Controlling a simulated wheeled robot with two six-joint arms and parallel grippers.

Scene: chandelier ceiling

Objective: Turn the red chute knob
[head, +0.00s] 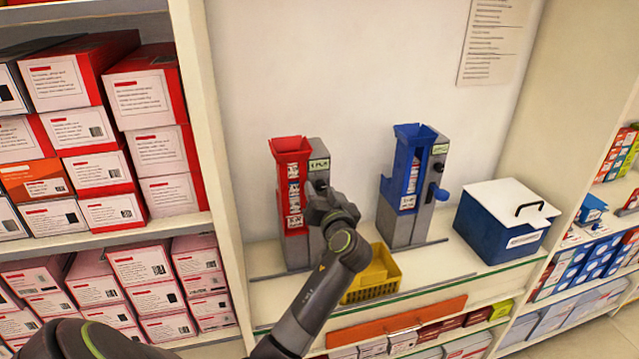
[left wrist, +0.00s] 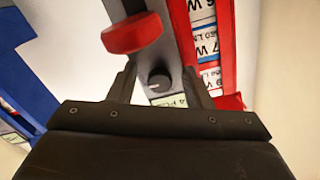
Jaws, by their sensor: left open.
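The red chute (head: 291,185) stands upright on the shelf against a grey housing (head: 319,152). Its red knob (left wrist: 132,35) shows in the left wrist view, on the grey housing. In the head view my left arm hides this knob. My left gripper (left wrist: 160,68) is open and empty in front of the housing. A small round black knob (left wrist: 159,79) appears between its fingers, by the green label. The red knob appears beyond the fingertips, nearer the left finger in that picture. I see no contact with it. My right gripper is not in view.
A blue chute (head: 405,170) with a blue knob (head: 441,194) stands to the right. A yellow basket (head: 372,287) sits in front, close to my left arm. A blue box with a white lid (head: 507,222) stands further right. Shelves of red boxes (head: 98,182) fill the left.

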